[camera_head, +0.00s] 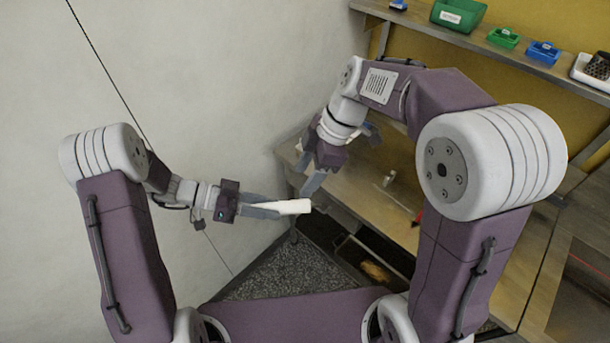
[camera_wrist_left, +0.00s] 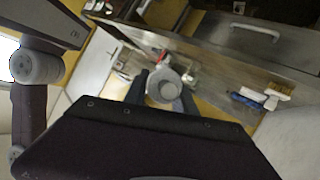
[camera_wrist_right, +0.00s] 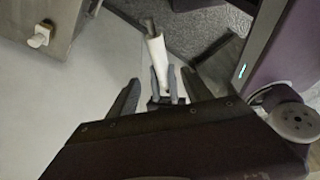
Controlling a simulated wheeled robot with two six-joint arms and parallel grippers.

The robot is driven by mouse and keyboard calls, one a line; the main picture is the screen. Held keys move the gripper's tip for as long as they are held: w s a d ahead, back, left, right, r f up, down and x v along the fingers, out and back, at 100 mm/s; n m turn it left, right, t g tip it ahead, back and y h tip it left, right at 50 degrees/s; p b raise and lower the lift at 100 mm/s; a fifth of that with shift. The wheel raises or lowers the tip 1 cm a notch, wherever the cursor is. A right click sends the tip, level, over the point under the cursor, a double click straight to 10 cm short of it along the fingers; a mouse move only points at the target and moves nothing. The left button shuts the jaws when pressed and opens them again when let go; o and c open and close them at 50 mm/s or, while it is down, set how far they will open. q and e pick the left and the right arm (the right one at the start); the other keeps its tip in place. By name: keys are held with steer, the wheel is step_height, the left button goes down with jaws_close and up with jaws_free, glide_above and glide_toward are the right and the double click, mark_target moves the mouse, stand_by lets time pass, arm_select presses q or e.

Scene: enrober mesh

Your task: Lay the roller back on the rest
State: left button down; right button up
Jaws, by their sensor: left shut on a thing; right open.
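The roller (camera_head: 296,207) is a white cylinder, held out in the air in front of the bench. My left gripper (camera_head: 268,210) is shut on one end of it. In the left wrist view the roller (camera_wrist_left: 163,85) is seen nearly end-on between the fingers. In the right wrist view its white length (camera_wrist_right: 157,52) points away, with a dark end piece at the top. My right gripper (camera_head: 342,160) is open and empty, close above the roller and apart from it. I cannot make out the rest for certain.
The bench (camera_head: 370,195) runs along the yellow wall, with a small metal post (camera_head: 388,179) on it. Above it a shelf (camera_head: 470,42) holds a green bin (camera_head: 458,14), a small green tray (camera_head: 503,38) and a blue tray (camera_head: 543,52). The pale wall at left is bare.

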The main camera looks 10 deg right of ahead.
mark_target(289, 204)
steer(key=x, duration=1.2)
steer(key=shift+d, duration=0.15)
jaws_close()
arm_select(q)
steer(key=c, duration=0.9)
jaws_free()
